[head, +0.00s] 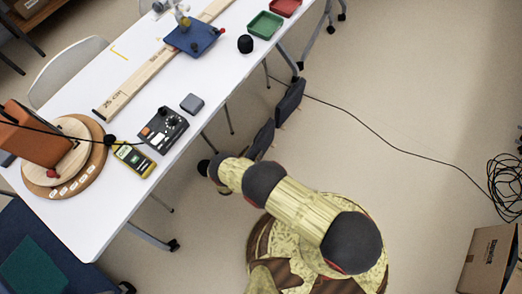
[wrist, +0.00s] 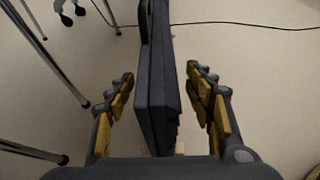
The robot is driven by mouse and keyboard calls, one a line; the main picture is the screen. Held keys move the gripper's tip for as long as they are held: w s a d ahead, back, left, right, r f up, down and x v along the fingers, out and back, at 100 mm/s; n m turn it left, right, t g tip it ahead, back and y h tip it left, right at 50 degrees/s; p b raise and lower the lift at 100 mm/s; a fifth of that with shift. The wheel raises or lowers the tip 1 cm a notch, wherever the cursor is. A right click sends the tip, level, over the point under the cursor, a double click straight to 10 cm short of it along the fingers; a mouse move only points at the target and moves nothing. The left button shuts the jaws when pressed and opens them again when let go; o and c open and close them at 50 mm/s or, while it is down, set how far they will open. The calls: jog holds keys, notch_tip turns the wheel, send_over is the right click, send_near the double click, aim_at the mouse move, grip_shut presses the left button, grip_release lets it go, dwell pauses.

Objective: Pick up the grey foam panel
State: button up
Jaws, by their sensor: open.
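A dark grey panel (wrist: 152,95) stands on edge between the spread fingers of my gripper (wrist: 160,76) in the wrist view. A gap shows on each side, so the fingers straddle it without gripping it. Its lower end runs out of sight behind my gripper's body. In the head view dark grey panel pieces (head: 289,101) stand on the floor beside the table, with small tan feet. A nearer piece (head: 263,139) lies close to my wrist. I cannot tell whether they are joined. My gripper's fingers are hidden by my arm in the head view.
A white table (head: 85,225) is left of the panels, with metal legs (wrist: 45,65) close by. A cable (head: 385,132) crosses the floor; a cardboard box (head: 488,258) is at right. Floor between is clear.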

jog(key=x, duration=0.2)
jog(key=b+x, duration=0.1)
jog(key=shift+w+d+f+b, duration=0.15)
jog(key=shift+f+b, duration=0.15)
jog(key=shift+f, duration=0.25)
jog(key=shift+w+d, duration=0.2)
jog(key=shift+w, duration=0.3)
jog(key=shift+c, duration=0.3)
grip_shut()
